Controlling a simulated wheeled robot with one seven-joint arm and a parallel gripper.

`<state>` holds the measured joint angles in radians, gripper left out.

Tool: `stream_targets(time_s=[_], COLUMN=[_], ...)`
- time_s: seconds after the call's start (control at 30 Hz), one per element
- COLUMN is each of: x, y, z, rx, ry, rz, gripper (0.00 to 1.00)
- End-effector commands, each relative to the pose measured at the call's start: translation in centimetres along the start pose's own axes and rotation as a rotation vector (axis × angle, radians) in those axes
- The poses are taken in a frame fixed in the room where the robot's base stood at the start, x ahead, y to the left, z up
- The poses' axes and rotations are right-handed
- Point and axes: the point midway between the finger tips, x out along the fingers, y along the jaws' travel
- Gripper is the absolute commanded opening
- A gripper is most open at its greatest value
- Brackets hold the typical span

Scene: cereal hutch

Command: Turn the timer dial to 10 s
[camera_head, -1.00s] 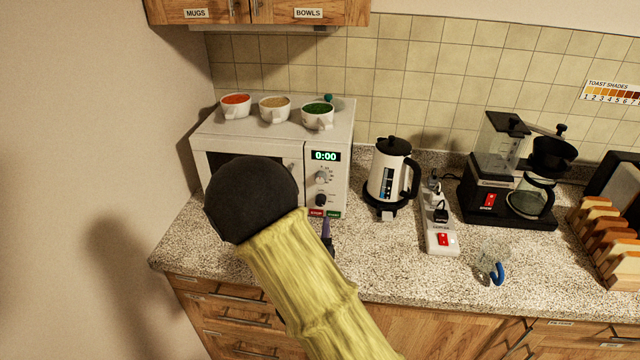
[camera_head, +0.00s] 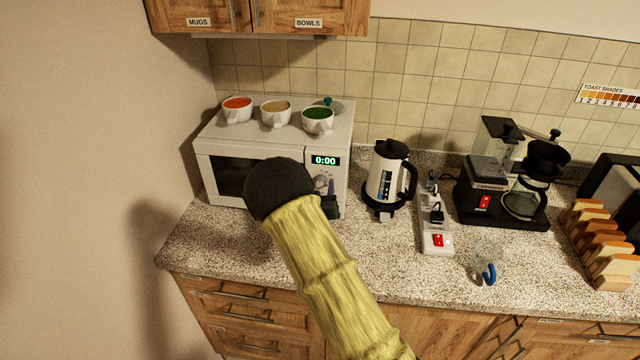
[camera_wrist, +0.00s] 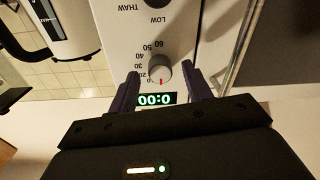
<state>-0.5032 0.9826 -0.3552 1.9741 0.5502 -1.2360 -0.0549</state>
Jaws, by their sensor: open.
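The white microwave (camera_head: 215,149) stands on the counter at the left; its display (camera_head: 325,160) reads 0:00. My gripper (camera_wrist: 161,76) is open, with one dark finger on each side of the dial and gaps showing between. In the head view my arm and gripper cover the lower part of the control panel.
Three cups with red, tan and green contents (camera_head: 318,120) stand on the microwave. A kettle (camera_head: 385,180) stands close on its right, then a power strip (camera_head: 436,240), a coffee maker (camera_head: 480,205) and a toast rack (camera_head: 605,245). A wall is at the left.

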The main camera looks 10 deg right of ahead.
Motion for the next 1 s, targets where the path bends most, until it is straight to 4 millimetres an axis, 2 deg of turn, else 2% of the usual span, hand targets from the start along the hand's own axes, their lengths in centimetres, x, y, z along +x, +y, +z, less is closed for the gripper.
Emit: stream_targets(time_s=[0.1, 0.37, 0.6, 1.0], x=[0.69, 0.76, 0.74, 0.73], y=[0.04, 0.01, -0.01, -0.10], z=[-0.08, 0.02, 0.00, 0.28], rx=[0.000, -0.001, -0.001, 0.047], ry=[0.001, 0.000, 0.000, 0.003], rz=[0.000, 0.000, -0.001, -0.001], gripper=[0.50, 0.50, 0.05, 0.05])
